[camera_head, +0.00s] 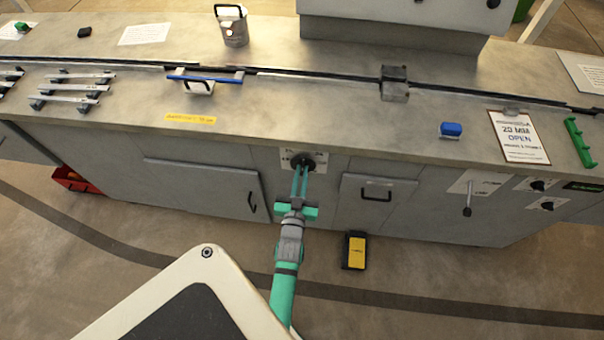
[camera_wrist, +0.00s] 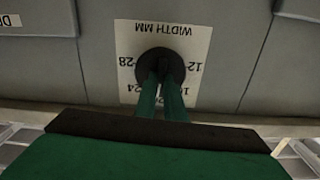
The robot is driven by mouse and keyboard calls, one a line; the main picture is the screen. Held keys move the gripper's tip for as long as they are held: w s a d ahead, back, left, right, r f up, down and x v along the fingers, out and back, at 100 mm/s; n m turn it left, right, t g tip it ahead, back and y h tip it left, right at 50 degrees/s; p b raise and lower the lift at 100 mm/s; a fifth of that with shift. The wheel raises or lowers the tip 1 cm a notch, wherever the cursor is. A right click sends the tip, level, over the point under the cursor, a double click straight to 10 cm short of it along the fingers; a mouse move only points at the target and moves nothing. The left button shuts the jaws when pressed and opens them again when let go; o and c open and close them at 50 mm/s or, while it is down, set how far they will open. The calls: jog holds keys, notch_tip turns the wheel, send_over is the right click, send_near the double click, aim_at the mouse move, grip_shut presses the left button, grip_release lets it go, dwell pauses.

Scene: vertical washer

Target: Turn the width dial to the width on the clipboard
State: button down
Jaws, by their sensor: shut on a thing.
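The width dial (camera_head: 303,161) is a round black knob on a white plate on the front of the machine. In the wrist view the dial (camera_wrist: 160,68) sits upside down on its plate (camera_wrist: 190,36), which reads "WIDTH MM" with numbers such as 12, 28 and 24 partly visible. My gripper (camera_head: 301,170) is shut on the dial's grip, with its green fingers (camera_wrist: 160,95) reaching straight to it. The fingers hide part of the knob and its pointer, so the setting cannot be read. The clipboard (camera_head: 519,136) lies on the worktop at right and reads "20 MM OPEN".
Cabinet doors with handles flank the dial, one at left (camera_head: 205,185) and one at right (camera_head: 372,203). A lever (camera_head: 467,205) and other knobs (camera_head: 538,185) are further right. A yellow and black object (camera_head: 355,251) stands on the floor below. A blue block (camera_head: 451,130) lies on the worktop.

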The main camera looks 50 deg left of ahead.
jog(key=shift+s+a+f+n, duration=0.15)
jog(key=shift+s+f+n, duration=0.05)
jog(key=shift+n, duration=0.3)
jog(key=c, duration=1.8)
grip_release()
jog(key=shift+c, duration=0.2)
jog(key=shift+w+r, duration=0.1)
jog(key=shift+w, duration=0.05)
jog(key=v, duration=1.1)
